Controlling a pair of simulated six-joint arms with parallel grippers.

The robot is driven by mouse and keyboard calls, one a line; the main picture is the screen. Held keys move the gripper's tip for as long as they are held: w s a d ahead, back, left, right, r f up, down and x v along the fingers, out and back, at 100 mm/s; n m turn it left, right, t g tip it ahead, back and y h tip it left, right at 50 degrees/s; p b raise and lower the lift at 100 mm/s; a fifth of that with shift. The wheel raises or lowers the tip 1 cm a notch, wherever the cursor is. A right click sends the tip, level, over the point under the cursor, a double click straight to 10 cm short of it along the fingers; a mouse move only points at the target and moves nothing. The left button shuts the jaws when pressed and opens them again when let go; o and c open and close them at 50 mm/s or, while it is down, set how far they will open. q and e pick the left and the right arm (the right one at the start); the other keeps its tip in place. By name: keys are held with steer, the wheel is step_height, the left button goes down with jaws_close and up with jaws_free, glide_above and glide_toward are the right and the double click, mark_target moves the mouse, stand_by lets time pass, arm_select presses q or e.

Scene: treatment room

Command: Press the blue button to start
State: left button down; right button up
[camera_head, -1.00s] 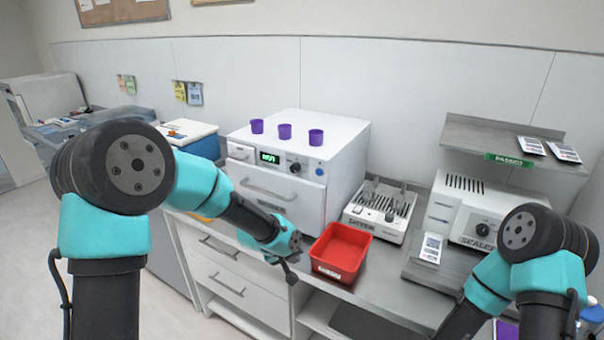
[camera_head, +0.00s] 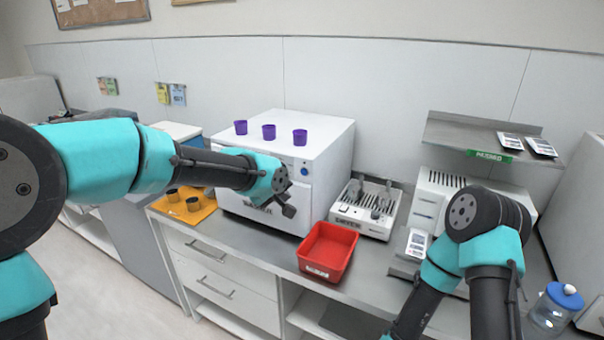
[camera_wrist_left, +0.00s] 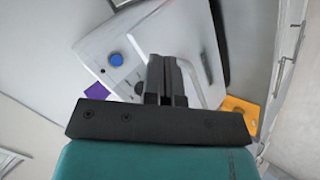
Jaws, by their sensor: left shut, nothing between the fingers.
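The blue button (camera_head: 304,169) is on the front panel of the white box-shaped machine (camera_head: 325,140), near its upper right corner. It also shows in the left wrist view (camera_wrist_left: 116,60), up and left of the fingertips. My left gripper (camera_head: 290,199) is in front of the machine, below and left of the button and apart from it. Its fingers are shut and empty in the left wrist view (camera_wrist_left: 167,65). My left arm hides much of the machine's front, including its display. My right arm is at the lower right, and its gripper is out of frame.
Several purple cups (camera_head: 269,132) stand on the machine. A red bin (camera_head: 328,250) sits on the counter below my left gripper. A metal rack device (camera_head: 363,208) stands right of the machine. An orange mat (camera_head: 185,213) with dark cups is at the left. A blue-lidded jar (camera_head: 555,308) is lower right.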

mark_target(304, 172)
arm_select(q)
steer(key=shift+w+d, duration=0.7)
steer(key=shift+w, duration=0.6)
steer(key=shift+w+d, duration=0.75)
steer(key=shift+w, duration=0.5)
steer(key=shift+w+d, duration=0.7)
steer(key=shift+w, duration=0.6)
steer(key=shift+w+d, duration=0.2)
steer(key=shift+w, duration=0.15)
steer(key=shift+w+d, duration=0.2)
steer(key=shift+w, duration=0.15)
steer(key=shift+s+a, duration=0.1)
steer(key=shift+s, duration=0.05)
stand_by(0.4)
steer(key=shift+s+a, duration=0.3)
steer(key=shift+s, duration=0.3)
